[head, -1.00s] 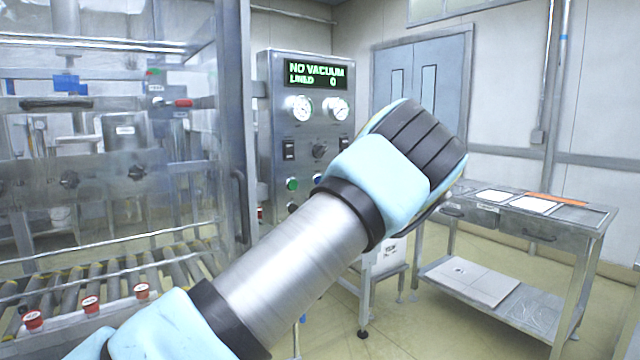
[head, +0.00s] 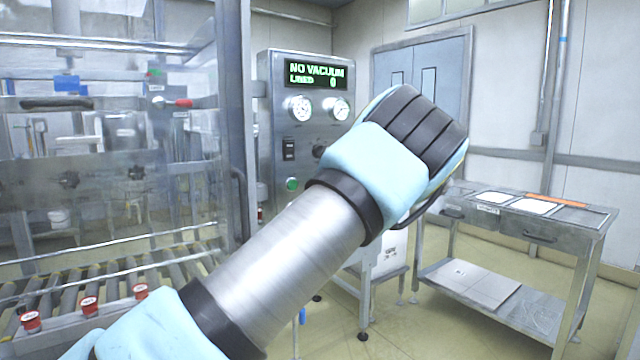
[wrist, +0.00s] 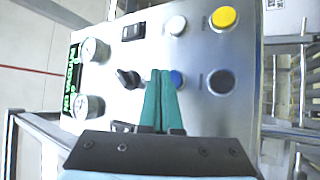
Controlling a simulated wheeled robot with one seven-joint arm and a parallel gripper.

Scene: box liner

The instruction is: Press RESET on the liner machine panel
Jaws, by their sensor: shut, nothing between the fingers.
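The liner machine panel (head: 273,120) is a steel box with a green-lit display (head: 316,74) reading "NO VACUUM" and "LINED 0". In the wrist view the panel (wrist: 195,50) appears turned, with its display (wrist: 72,80) at the left. A blue button (wrist: 177,79), white button (wrist: 176,25), yellow button (wrist: 224,17) and black button (wrist: 220,82) show there. Their labels are unreadable, so I cannot tell which is RESET. My gripper (wrist: 165,73) is shut and empty, its teal fingertips overlapping the blue button's left edge; contact is unclear. My arm hides the gripper in the head view.
Two gauges (head: 300,108), a rocker switch (head: 289,149) and a green button (head: 292,184) are on the panel. A clear-walled machine with a roller conveyor (head: 165,268) stands left. A steel table (head: 590,218) stands right, with open floor before it.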

